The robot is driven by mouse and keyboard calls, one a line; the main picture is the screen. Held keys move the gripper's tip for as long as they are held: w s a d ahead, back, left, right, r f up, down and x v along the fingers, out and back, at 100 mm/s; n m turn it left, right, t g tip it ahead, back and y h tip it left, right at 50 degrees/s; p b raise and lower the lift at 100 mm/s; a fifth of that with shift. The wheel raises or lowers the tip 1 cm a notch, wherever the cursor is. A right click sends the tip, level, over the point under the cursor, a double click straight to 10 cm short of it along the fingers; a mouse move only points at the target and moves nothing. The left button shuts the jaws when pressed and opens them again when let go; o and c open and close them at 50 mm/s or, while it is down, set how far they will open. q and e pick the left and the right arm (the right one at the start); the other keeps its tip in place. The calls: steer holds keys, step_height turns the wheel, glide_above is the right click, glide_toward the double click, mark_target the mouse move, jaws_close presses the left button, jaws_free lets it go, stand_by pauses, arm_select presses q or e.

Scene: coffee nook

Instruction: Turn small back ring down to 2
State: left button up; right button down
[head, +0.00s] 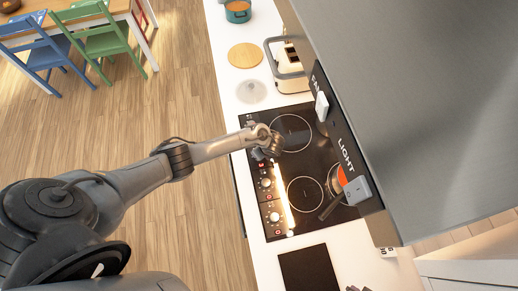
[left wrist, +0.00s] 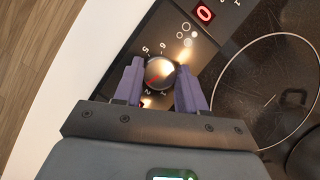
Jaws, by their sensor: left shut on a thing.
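The black cooktop (head: 283,168) has a strip of knobs along its front edge in the head view. My left gripper (head: 272,150) is over the far end of this strip and hides what is under it. In the left wrist view, my purple fingers (left wrist: 160,85) are shut on either side of a round silver knob (left wrist: 160,72). Digits are printed around the knob, and a red mark shows on its face. A red display (left wrist: 204,14) near it reads 0. Small ring symbols (left wrist: 186,32) are printed between them. My right gripper is not clearly seen.
An orange-red pan (head: 338,182) stands on the back of the cooktop, its handle pointing forward. A toaster (head: 290,66), a round wooden board (head: 245,55) and a pot (head: 238,12) are farther along the counter. The hood (head: 420,110) overhangs the cooktop's back. A dark mat (head: 308,270) lies nearer.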

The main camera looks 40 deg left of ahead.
arm_select(q)
steer(key=n+g, duration=0.2)
steer(key=n, duration=0.3)
steer(key=shift+w, duration=0.1)
stand_by(0.4)
steer(key=o, duration=1.1)
steer(key=shift+p, duration=0.3)
steer(key=shift+c, duration=0.2)
steer(key=shift+r, duration=0.1)
steer(key=p+v, duration=0.2)
steer(key=v, duration=0.8)
steer(key=shift+r, duration=0.3)
steer(key=shift+d, duration=0.15)
